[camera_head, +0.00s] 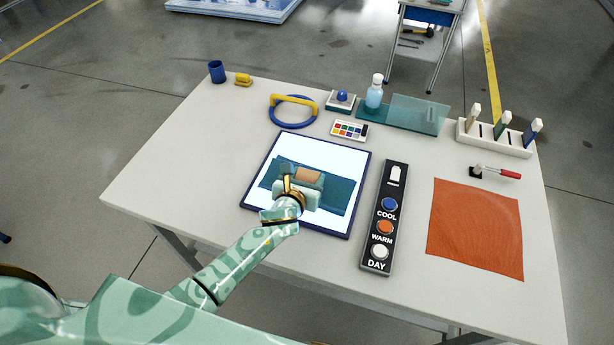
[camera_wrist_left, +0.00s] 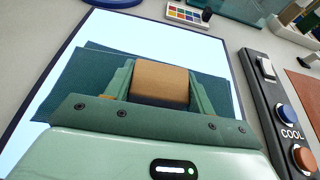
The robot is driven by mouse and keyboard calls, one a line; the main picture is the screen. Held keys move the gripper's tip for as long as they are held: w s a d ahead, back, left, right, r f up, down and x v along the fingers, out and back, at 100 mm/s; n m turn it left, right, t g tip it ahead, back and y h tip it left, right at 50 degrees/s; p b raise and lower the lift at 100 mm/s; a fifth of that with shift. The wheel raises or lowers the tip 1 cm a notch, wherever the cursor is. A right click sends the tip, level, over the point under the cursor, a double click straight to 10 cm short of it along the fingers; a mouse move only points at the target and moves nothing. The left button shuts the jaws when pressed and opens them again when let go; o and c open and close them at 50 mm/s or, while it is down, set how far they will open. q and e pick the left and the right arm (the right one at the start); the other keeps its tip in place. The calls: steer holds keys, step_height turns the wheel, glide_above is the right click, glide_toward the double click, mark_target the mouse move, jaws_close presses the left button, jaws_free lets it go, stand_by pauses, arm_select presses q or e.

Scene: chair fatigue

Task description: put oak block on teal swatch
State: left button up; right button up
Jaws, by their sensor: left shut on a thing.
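The oak block (camera_head: 308,177) is a small brown block over the teal swatch (camera_head: 341,192). The teal swatch lies on a lit white panel with a dark blue frame (camera_head: 355,163). My left gripper (camera_head: 299,183) is shut on the block. In the left wrist view the block (camera_wrist_left: 160,84) sits between the two green fingers of the left gripper (camera_wrist_left: 158,92), with the teal swatch (camera_wrist_left: 75,78) around and below it. The block's underside is hidden, so I cannot tell whether it touches the swatch. My right gripper is not in view.
A dark control strip (camera_head: 376,241) with several buttons stands right of the panel, and an orange cloth (camera_head: 475,229) lies farther right. Behind the panel are a blue and yellow ring (camera_head: 293,121), a colour card (camera_head: 350,130) and a bottle (camera_head: 374,95).

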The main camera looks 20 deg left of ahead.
arm_select(q)
steer(key=o, duration=1.1)
